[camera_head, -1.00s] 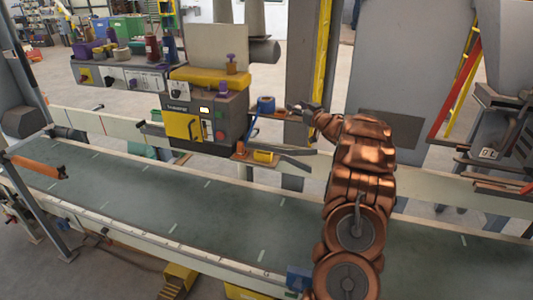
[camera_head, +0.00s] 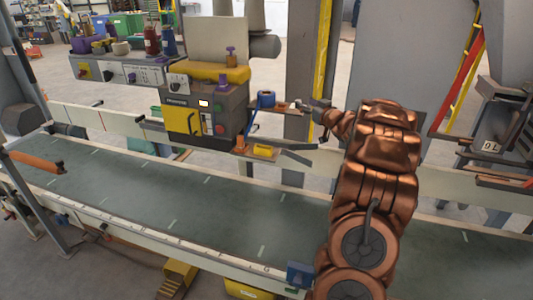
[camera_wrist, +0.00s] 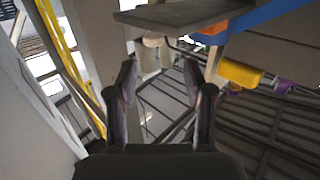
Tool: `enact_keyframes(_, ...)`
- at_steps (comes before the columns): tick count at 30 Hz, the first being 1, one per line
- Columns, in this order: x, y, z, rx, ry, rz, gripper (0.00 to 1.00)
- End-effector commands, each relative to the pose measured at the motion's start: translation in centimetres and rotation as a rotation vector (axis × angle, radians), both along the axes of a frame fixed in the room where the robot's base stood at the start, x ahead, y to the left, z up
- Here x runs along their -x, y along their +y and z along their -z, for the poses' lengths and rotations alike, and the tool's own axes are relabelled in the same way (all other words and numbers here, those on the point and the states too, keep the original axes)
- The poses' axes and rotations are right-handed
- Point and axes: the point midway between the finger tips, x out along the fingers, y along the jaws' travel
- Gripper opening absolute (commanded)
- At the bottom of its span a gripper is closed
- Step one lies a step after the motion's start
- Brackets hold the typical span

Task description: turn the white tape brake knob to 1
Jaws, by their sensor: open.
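My gripper (camera_head: 312,105) is out to the right of the blue tape roll (camera_head: 266,99), near the small shelf beside the machine. In the wrist view my gripper (camera_wrist: 161,82) is open, with nothing between its fingers. A whitish cylinder (camera_wrist: 150,56) hangs under a dark plate (camera_wrist: 182,14), just beyond the fingertips and apart from them. It may be the white tape brake knob, but I cannot tell for sure. No number or pointer mark is readable on it.
The grey machine (camera_head: 205,112) has a yellow door and a dial on a white plate (camera_head: 178,84). The conveyor belt (camera_head: 190,195) runs in front. A grey post with a yellow strip (camera_head: 328,50) stands behind my gripper. A yellow block (camera_wrist: 239,74) lies to the right.

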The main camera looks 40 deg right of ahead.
Motion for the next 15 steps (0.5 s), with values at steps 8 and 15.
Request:
enact_keyframes(8, -1.3, 2.2, -1.2, 0.014, 0.074, 0.082, 0.52)
enact_keyframes(15, -1.7, 4.4, -1.7, 0.018, 0.149, 0.147, 0.52)
